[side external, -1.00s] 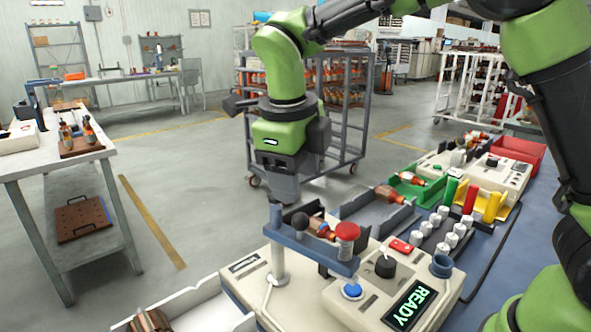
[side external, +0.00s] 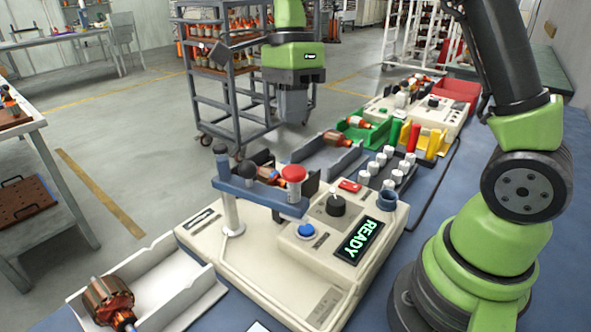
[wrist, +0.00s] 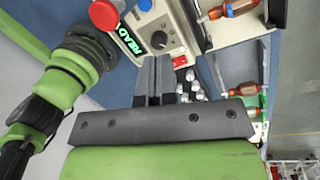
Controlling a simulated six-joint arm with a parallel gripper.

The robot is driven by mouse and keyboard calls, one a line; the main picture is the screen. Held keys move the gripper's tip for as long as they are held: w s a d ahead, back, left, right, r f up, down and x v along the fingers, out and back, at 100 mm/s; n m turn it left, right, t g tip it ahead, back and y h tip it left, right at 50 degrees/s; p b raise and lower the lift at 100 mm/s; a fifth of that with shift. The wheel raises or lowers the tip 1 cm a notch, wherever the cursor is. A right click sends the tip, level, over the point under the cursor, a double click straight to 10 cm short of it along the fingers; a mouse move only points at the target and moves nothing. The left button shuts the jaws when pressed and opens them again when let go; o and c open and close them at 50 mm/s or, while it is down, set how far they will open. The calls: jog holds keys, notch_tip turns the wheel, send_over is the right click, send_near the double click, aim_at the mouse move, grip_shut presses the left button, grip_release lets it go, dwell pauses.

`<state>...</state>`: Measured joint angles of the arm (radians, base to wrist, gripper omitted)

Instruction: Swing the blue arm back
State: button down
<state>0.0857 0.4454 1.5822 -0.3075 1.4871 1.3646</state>
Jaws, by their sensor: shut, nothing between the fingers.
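The blue arm (side external: 258,194) is a flat bar on a pale upright post, reaching across the cream winding machine (side external: 245,255). A red knob (side external: 293,174) tops its right end, near the blue button (side external: 306,231). The machine's screen (side external: 365,241) reads READY in green. My gripper (side external: 293,118) is shut and empty, pointing down above and behind the red knob, apart from it. In the wrist view my shut fingers (wrist: 152,80) are at the centre, with the red knob (wrist: 104,14) at the top left.
A white tray (side external: 165,270) with a copper-wound armature (side external: 108,302) lies at the front left. Behind the machine are a grey bin, white spools (side external: 385,170), green and yellow bins and a second cream machine (side external: 440,115). A grey rack (side external: 225,90) stands behind.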

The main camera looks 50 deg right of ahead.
jog(key=s+d+n+y, duration=0.2)
jog(key=d+n+y, duration=0.1)
jog(key=d+n, duration=0.25)
jog(key=shift+n+t, duration=0.3)
jog(key=shift+n, duration=0.05)
jog(key=a+f, duration=0.2)
jog(key=f, duration=0.1)
jog(key=a+f, duration=0.2)
jog(key=f, duration=0.1)
jog(key=s+a+f, duration=0.1)
jog(key=a+f, duration=0.2)
jog(key=shift+a+f, duration=0.1)
jog(key=shift+a, duration=0.55)
jog(key=shift+s, duration=0.1)
jog(key=shift+s+a+m, duration=0.15)
jog(key=shift+a+m, duration=0.2)
jog(key=shift+m, duration=0.05)
